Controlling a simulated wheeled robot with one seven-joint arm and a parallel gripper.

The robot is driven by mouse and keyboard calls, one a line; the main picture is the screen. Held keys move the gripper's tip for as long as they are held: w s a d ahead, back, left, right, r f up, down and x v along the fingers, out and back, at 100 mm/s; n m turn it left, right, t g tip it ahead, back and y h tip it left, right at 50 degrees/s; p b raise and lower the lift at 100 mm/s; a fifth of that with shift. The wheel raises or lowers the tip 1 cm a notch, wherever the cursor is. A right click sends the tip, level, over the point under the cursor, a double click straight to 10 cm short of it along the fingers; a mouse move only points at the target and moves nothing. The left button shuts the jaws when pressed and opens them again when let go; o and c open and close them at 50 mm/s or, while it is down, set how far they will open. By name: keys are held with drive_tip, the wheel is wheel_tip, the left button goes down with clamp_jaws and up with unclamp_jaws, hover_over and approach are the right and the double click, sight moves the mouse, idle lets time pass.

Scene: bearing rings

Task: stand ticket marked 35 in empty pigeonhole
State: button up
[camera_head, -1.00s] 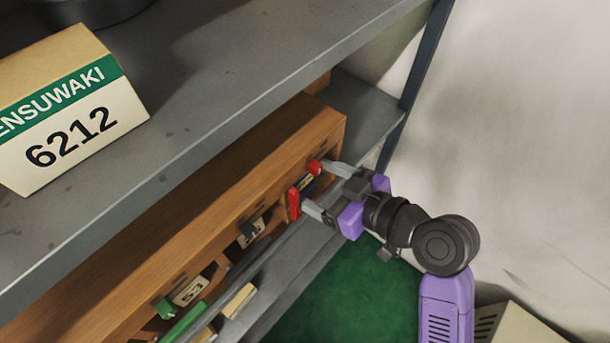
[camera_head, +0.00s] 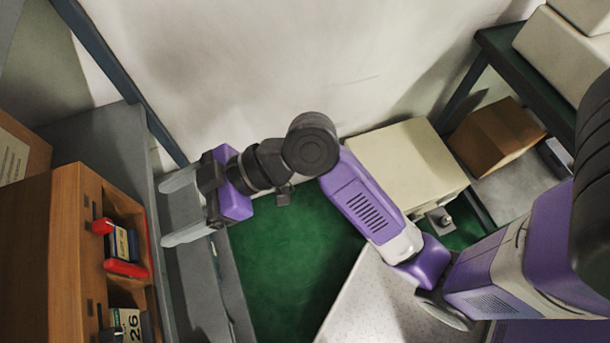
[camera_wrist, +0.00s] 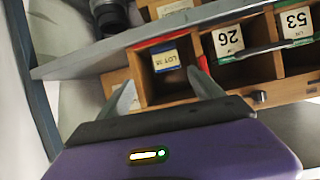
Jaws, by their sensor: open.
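A ticket with a dark blue band, seemingly marked LOT 35 (camera_wrist: 165,60), stands in a pigeonhole of the wooden rack (camera_head: 70,240). It also shows in the head view as a blue and cream card (camera_head: 121,243) between red pieces at the hole's edges. My gripper (camera_head: 167,213) is open and empty, in front of the rack and apart from the ticket. In the wrist view, my two fingers (camera_wrist: 163,92) show either side of that hole. Whether the ticket leans against the hole's back wall cannot be told.
A ticket marked 26 (camera_head: 126,325) stands in a neighbouring pigeonhole, and a ticket marked 53 (camera_wrist: 296,23) beyond it. A grey metal shelf (camera_head: 195,275) runs below the rack. A cream box (camera_head: 410,165) and a brown carton (camera_head: 495,138) are at the right.

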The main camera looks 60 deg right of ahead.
drive_tip(key=s+d+f+m+t+h, duration=0.3)
drive_tip(key=s+d+f+m+h, duration=0.4)
drive_tip(key=s+d+f, duration=0.25)
drive_tip(key=s+d+r+m+t+h, duration=0.1)
drive_tip(key=s+r, duration=0.2)
drive_tip(key=s, duration=0.4)
drive_tip(key=s+d+r+m+t+h, duration=0.1)
drive_tip(key=s+d+r+h, duration=0.1)
drive_tip(key=s, duration=0.6)
drive_tip(key=shift+d+r+t, duration=0.15)
drive_tip(key=shift+r+t, duration=0.25)
drive_tip(key=shift+r, duration=0.5)
